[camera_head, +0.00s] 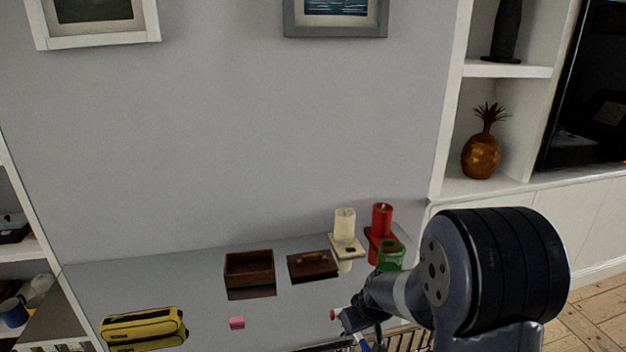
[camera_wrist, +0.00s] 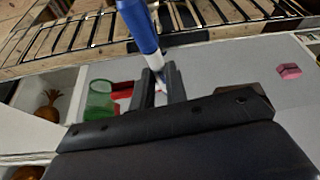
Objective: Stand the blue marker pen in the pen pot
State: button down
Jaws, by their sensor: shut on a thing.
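The blue marker pen (camera_wrist: 140,25) is held in my gripper (camera_wrist: 160,84), which is shut on it. It has a blue barrel with a white section and runs up out of the wrist view. In the head view my gripper (camera_head: 352,320) is over the table's front edge, and only a small part of the blue pen (camera_head: 364,345) shows below it. The green pen pot (camera_head: 390,255) stands at the right end of the table, behind my gripper and partly hidden by my arm. In the wrist view the pot (camera_wrist: 100,98) is left of my gripper, apart from the pen.
A red candle (camera_head: 382,219) and a cream candle (camera_head: 345,224) stand behind the pot. A brown case (camera_head: 312,266), an open wooden box (camera_head: 249,270), a pink eraser (camera_head: 237,323) and a yellow pencil case (camera_head: 145,325) lie leftward on the grey table (camera_head: 285,310). The front middle is clear.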

jog(key=shift+w+d+f+m+t+h, duration=0.15)
jog(key=shift+d+m+h, duration=0.15)
jog(key=shift+d+m, duration=0.5)
jog(key=shift+w+d+f+m+t+h, duration=0.15)
jog(key=shift+d+m+h, duration=0.15)
jog(key=shift+d+m, duration=0.5)
jog(key=shift+w+d+f+m+h, duration=0.15)
jog(key=shift+d+m+h, duration=0.15)
jog(key=shift+d+m, duration=0.5)
jog(key=shift+d, duration=0.1)
